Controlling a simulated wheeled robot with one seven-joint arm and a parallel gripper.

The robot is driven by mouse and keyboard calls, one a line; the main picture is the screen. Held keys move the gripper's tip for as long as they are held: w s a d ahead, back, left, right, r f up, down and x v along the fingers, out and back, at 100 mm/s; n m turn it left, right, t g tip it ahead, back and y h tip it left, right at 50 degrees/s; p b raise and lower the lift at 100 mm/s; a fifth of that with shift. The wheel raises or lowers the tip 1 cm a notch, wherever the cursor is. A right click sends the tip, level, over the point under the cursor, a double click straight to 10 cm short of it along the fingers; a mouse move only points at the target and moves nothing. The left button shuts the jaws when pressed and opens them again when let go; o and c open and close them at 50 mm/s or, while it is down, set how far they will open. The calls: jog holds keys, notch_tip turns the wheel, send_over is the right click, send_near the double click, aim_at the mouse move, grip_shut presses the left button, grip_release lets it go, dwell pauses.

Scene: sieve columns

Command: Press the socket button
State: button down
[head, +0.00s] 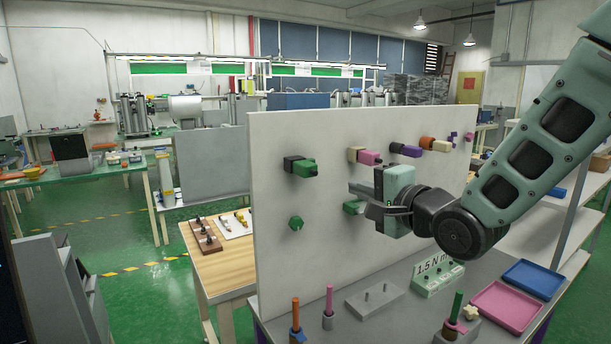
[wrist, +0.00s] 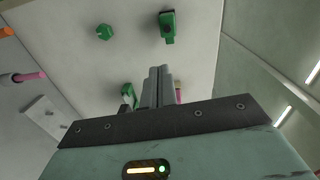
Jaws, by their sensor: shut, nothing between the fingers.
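An upright white panel (head: 275,250) carries several coloured fittings. A black-and-green block (head: 305,167) is at its upper left; it also shows in the wrist view (wrist: 168,27). Below it is a green hexagonal piece (head: 296,222), also in the wrist view (wrist: 104,31). Another green fitting (head: 352,207) sits right of that and shows beside the fingers in the wrist view (wrist: 127,92), partly hidden by them. My gripper (head: 356,190) is shut and empty in front of the panel, close to this fitting. Contact cannot be told. No fitting is clearly marked as the socket button.
On the table below stand upright pegs (head: 328,308), a grey plate with pins (head: 374,299), a "1.5 N m" block (head: 437,278), a pink tray (head: 508,307) and a blue tray (head: 533,278).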

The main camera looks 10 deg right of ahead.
jog(key=shift+s+d+r+m+t, duration=0.1)
jog(key=shift+r+m+t, duration=0.3)
jog(key=shift+r+m, duration=0.15)
jog(key=p+x, duration=0.5)
jog(key=x, duration=0.9)
jog(key=shift+p, duration=0.3)
